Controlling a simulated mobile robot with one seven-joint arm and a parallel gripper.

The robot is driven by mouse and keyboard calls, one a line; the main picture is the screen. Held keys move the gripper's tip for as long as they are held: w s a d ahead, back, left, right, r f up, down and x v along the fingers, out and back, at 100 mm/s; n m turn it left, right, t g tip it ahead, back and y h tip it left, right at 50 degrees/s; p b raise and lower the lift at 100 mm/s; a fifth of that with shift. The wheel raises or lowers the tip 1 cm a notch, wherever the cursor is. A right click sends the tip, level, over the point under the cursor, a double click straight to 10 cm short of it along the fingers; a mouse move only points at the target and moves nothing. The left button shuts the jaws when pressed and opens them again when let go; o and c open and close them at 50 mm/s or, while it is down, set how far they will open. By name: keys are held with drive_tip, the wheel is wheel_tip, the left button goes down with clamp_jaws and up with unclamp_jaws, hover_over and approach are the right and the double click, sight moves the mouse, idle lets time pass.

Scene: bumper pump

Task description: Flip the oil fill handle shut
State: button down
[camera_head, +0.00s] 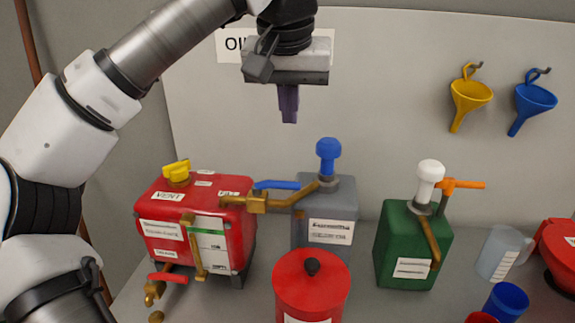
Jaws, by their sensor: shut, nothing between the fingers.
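A blue lever handle (277,184) sits on a brass valve (257,201), on the pipe between the red tank (200,200) and the grey pump can (330,205). It lies roughly level, along the pipe. A red lever handle (168,278) is on brass fittings at the tank's lower front. No readable label shows which lever is the oil fill handle; the blue one sits at the tank's inlet pipe. My gripper (288,118) points down, shut and empty, above the blue handle and apart from it.
The grey can's blue knob (328,150) stands up right of the valve. A yellow vent cap (177,172) tops the tank. A red canister (311,290) stands in front. A green can (405,250), jug (503,252) and blue cup (506,300) are to the right.

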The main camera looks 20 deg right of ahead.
sight(278, 188)
drive_tip(key=shift+f, duration=0.1)
drive_tip(key=x, duration=1)
drive_tip(key=shift+s+p, duration=0.15)
drive_tip(key=shift+p, duration=0.25)
drive_tip(key=s, duration=0.1)
drive_tip(key=s+a, duration=0.1)
drive_tip(key=s, duration=0.1)
drive_tip(key=shift+s+a+f+p, duration=0.2)
drive_tip(key=shift+f+p, duration=0.1)
